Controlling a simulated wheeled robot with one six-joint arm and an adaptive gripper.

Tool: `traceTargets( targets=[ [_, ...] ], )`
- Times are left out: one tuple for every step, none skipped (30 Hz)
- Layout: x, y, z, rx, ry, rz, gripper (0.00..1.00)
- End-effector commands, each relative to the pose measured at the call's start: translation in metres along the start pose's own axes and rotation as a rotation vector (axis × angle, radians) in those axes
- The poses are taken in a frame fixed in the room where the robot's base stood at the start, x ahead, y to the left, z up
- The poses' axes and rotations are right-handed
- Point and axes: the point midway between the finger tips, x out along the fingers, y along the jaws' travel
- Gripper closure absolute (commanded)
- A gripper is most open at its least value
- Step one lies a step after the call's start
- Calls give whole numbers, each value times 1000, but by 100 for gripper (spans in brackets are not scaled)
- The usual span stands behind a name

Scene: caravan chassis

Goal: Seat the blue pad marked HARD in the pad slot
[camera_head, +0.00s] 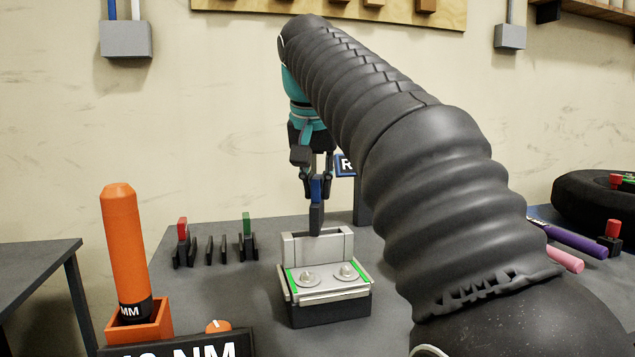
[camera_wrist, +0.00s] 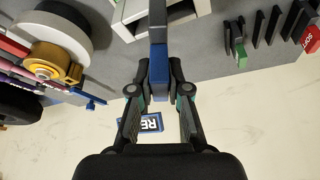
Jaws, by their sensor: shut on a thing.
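My gripper (camera_head: 315,178) is shut on the blue pad (camera_head: 317,191), which hangs upright with its dark grey lower part down. The pad is above the back wall of a silver fixture (camera_head: 318,246); its lower end overlaps that wall in the head view, so the exact gap cannot be told. The fixture has two round domes and green strips on top; the pad slot itself is not clear. In the wrist view the fingertips (camera_wrist: 160,72) grip the blue pad (camera_wrist: 158,62), with the silver fixture (camera_wrist: 130,18) beyond. The HARD marking cannot be read.
A black rack (camera_head: 215,250) holds a red pad (camera_head: 182,228) and a green pad (camera_head: 247,224), with empty slots between. An orange cylinder (camera_head: 124,250) stands in an orange holder at left. Purple and pink tools (camera_head: 568,238) lie at right. A tyre (camera_head: 582,200) is behind them.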

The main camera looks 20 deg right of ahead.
Motion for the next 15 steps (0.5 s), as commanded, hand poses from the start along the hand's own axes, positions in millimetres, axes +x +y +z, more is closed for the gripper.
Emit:
traceTargets(
  targets=[
    [1, 0, 1, 0, 1, 0, 100],
    [2, 0, 1, 0, 1, -1, 100],
    [3, 0, 1, 0, 2, -1, 100],
    [4, 0, 2, 0, 2, -1, 100],
    [4, 0, 2, 0, 2, -1, 100],
    [4, 0, 2, 0, 2, -1, 100],
    [4, 0, 2, 0, 2, -1, 100],
    [4, 0, 2, 0, 1, -1, 81],
    [4, 0, 2, 0, 1, -1, 71],
    [4, 0, 2, 0, 1, 0, 64],
    [4, 0, 2, 0, 1, 0, 59],
    [4, 0, 2, 0, 1, 0, 59],
    [4, 0, 2, 0, 1, 0, 59],
    [4, 0, 2, 0, 1, 0, 59],
    [4, 0, 2, 0, 1, 0, 59]
  ],
)
